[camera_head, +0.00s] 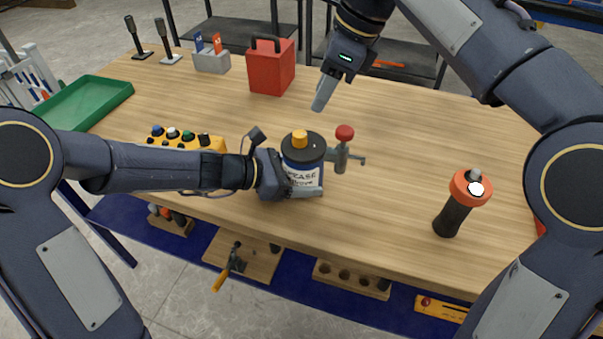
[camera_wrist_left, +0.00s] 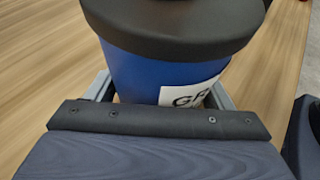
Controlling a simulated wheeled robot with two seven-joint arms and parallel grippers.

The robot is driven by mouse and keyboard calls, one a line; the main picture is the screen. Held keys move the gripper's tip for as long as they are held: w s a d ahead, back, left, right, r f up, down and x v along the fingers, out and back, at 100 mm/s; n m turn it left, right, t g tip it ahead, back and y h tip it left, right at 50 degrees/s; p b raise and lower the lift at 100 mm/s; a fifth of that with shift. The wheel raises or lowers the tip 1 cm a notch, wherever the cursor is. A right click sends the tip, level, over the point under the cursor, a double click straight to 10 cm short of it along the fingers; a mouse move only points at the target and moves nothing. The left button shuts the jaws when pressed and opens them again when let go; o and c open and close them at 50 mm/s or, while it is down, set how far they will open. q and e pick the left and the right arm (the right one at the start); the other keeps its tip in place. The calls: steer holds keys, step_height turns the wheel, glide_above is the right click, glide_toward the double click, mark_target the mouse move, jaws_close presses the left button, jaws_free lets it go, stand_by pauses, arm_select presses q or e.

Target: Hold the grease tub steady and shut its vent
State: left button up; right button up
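The grease tub (camera_head: 303,170) is blue with a black lid and a white label. It stands upright on the wooden bench, with a yellow knob (camera_head: 299,137) on its lid. A grey fitting with a red knob (camera_head: 345,132) sits just to its right. My left gripper (camera_head: 306,191) is around the tub's lower body, a finger on either side; the tub (camera_wrist_left: 150,80) fills the space between the fingers in the left wrist view. My right gripper (camera_head: 322,93) is raised behind the tub, its fingers seeming close together and empty. I cannot tell the vent's state.
A yellow button box (camera_head: 183,141) is behind my left forearm. A red box (camera_head: 271,68), a green tray (camera_head: 88,103) and a grey holder (camera_head: 211,61) stand at the back. A black-handled tool with an orange collar (camera_head: 452,207) stands at the right. The bench between is clear.

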arm_select(q)
steer(key=c, duration=0.9)
arm_select(e)
steer(key=shift+o, duration=1.1)
steer(key=w+d+f+n+t+h, duration=0.1)
steer(key=w+d+n+t+h, duration=0.3)
steer(key=d+n, duration=0.65)
steer(key=w+d+f+n+t+h, duration=0.1)
steer(key=w+d+n+t+h, duration=0.35)
steer(key=n, duration=1.05)
steer(key=s+a+f+n, duration=0.2)
steer(key=s+f+n, duration=0.65)
steer(key=n, duration=0.65)
steer(key=n+t+y, duration=0.4)
steer(key=n+t, duration=0.5)
steer(key=n, duration=0.6)
glide_toward(299, 141)
steer(key=shift+h, duration=0.25)
steer(key=w, duration=1.1)
steer(key=shift+w+d, duration=0.2)
